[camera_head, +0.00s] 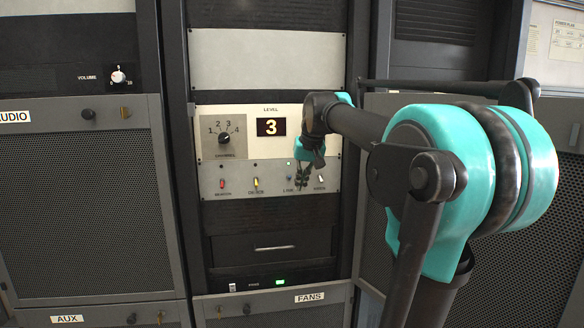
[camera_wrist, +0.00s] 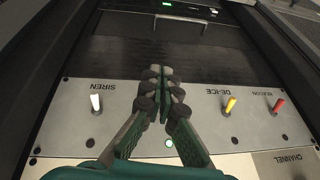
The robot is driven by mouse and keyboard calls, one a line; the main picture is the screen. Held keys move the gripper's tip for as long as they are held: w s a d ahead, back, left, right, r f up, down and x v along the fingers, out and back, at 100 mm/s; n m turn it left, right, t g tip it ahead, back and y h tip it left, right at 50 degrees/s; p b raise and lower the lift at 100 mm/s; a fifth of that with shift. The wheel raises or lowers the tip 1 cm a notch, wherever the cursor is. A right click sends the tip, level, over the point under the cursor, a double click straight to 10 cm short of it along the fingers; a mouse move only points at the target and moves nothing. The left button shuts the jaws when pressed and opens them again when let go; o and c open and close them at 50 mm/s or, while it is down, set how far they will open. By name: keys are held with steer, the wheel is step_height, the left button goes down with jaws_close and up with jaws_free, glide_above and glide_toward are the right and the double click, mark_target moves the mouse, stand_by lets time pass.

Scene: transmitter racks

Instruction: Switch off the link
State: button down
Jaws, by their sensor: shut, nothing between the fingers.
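The LINK switch (camera_head: 289,178) is a small blue-tipped toggle on the grey switch panel (camera_head: 207,187), between the DE-ICE and SIREN switches. A small lamp (camera_head: 289,164) above it looks lit; a pale lit spot also shows in the wrist view (camera_wrist: 168,143). My gripper (camera_head: 302,183) is shut and empty, pointing down in front of the panel just right of the LINK switch. In the wrist view my gripper's fingertips (camera_wrist: 161,72) are together, and the LINK toggle and its label are hidden behind the fingers. I cannot tell whether they touch it.
The white SIREN toggle (camera_head: 321,179) is close on the right. The yellow DE-ICE toggle (camera_head: 256,183) and red BEACON toggle (camera_head: 222,184) are to the left. Above are a channel knob (camera_head: 224,137) and a display reading 3 (camera_head: 271,127). A drawer handle (camera_head: 271,248) lies below.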

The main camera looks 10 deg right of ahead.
glide_toward(292, 166)
steer(key=s, duration=0.3)
steer(key=shift+r, duration=0.35)
steer(key=shift+f, duration=0.1)
steer(key=x, duration=1)
steer(key=shift+w+a, duration=0.1)
steer(key=shift+a, duration=0.15)
steer(key=shift+s+f+t+y, duration=0.15)
steer(key=shift+s+t, duration=0.15)
steer(key=shift+t, duration=0.45)
steer(key=shift+s+f+t+y, duration=0.15)
steer(key=shift+s+t, duration=0.15)
steer(key=shift+t, duration=0.45)
steer(key=shift+s+f+t, duration=0.15)
steer(key=shift+t, duration=0.25)
steer(key=shift+s+f+t, duration=0.25)
steer(key=shift+f+t, duration=0.15)
steer(key=shift+t, duration=0.45)
steer(key=shift+s+f+t, duration=0.2)
steer(key=shift+f+t, duration=0.15)
steer(key=shift+t, duration=0.5)
steer(key=shift+w+r, duration=0.15)
steer(key=shift+w, duration=0.05)
